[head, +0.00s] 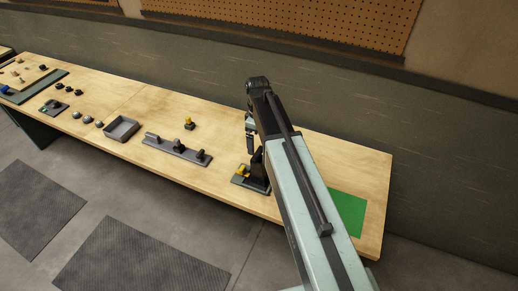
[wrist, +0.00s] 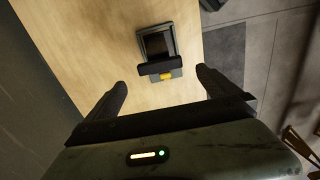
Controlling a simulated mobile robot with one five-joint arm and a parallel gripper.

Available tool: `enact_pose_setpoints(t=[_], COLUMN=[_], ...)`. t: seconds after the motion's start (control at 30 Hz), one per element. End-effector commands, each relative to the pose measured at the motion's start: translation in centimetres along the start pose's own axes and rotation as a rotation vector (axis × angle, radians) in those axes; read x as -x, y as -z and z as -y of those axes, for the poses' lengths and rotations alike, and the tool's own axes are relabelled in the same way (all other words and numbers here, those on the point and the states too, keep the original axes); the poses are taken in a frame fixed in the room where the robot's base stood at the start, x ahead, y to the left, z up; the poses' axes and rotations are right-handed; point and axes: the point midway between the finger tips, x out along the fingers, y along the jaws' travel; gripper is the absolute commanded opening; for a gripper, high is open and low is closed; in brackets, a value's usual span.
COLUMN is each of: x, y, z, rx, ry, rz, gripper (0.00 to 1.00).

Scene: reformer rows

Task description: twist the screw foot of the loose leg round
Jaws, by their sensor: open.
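A dark grey fixture (head: 259,177) with a tall black block and a small yellow piece (head: 242,170) stands near the bench's front edge. In the wrist view the fixture (wrist: 156,42) lies ahead, with a dark bar across it and the yellow piece (wrist: 161,77) at its near side. I cannot tell whether the yellow piece is the screw foot or which part is the loose leg. My gripper (wrist: 161,79) is open and empty, its fingers on either side of the line to the yellow piece. In the head view my gripper (head: 250,148) is above the fixture, partly hidden by my arm.
Left of the fixture are a grey rail (head: 177,150) with dark knobs, a small yellow and black piece (head: 189,124) and a shallow grey tray (head: 122,130). A green mat (head: 347,212) lies at the right. The bench behind the fixture is clear up to the wall.

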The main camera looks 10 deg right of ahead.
Motion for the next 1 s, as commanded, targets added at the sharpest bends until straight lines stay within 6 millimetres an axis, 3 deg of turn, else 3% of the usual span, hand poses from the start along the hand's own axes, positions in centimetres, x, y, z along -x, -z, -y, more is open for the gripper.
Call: enact_pose_setpoints(t=[0.4, 0.73, 0.77, 0.93, 1.0], x=[-7.1, -7.3, -7.3, -7.3, -7.3], y=[0.0, 0.1, 0.1, 0.1, -0.4], z=[0.1, 0.1, 0.1, 0.1, -0.3], rx=[-0.001, -0.001, -0.001, -0.001, 0.000], ry=[0.000, 0.000, 0.000, 0.000, 0.001], rz=[0.000, 0.000, 0.000, 0.000, 0.000], gripper=[1.00, 1.00, 0.94, 0.47, 0.43])
